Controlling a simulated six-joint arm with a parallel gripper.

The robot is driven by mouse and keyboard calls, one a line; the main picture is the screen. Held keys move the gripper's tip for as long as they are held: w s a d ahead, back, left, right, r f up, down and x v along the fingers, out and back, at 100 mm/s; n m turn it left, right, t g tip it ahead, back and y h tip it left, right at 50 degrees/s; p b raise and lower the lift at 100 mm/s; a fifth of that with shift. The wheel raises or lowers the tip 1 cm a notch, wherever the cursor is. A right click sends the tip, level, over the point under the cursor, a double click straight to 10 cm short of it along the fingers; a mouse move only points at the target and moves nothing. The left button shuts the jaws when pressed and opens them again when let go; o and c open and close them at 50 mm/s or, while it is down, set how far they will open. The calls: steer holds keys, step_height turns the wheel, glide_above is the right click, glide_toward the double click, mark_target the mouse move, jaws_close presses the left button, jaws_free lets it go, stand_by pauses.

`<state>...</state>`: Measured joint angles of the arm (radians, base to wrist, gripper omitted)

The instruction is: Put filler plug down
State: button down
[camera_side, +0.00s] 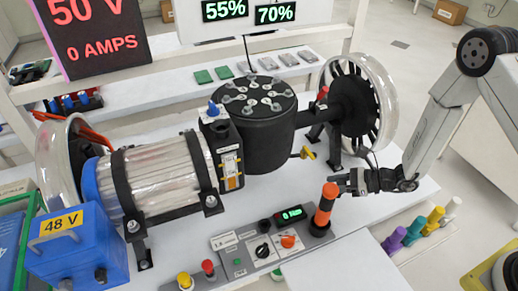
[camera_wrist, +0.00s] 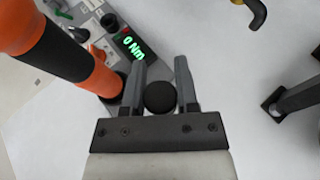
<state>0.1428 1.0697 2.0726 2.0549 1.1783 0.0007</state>
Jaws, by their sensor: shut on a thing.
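My gripper (camera_wrist: 160,72) is shut on a round black piece, the filler plug (camera_wrist: 160,98), which sits between the two fingers in the wrist view. Only the plug's rounded top shows there; its underside is hidden. In the side view, my gripper (camera_side: 343,182) is low over the right part of the white table, just right of the orange and black tool. The plug cannot be made out clearly from the dark fingers in that view. Whether the plug touches the table cannot be told.
The upright orange and black tool (camera_side: 325,208) stands close left of my gripper, by a control panel (camera_side: 262,246). A black drum (camera_side: 262,130) with a yellow tap (camera_side: 304,153) and a wheel (camera_side: 362,105) stand behind.

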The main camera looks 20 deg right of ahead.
steer(key=shift+w+a+f, duration=0.15)
steer(key=shift+w+f, duration=0.65)
steer(key=shift+f, duration=0.15)
steer(key=shift+w+a+f, duration=0.1)
steer(key=shift+w+f, duration=0.65)
steer(key=shift+f, duration=0.2)
steer(key=shift+w+f, duration=0.3)
steer(key=shift+f, duration=1.55)
steer(key=shift+f, duration=0.1)
steer(key=shift+c, duration=1.8)
jaws_free()
steer(key=v, duration=1.2)
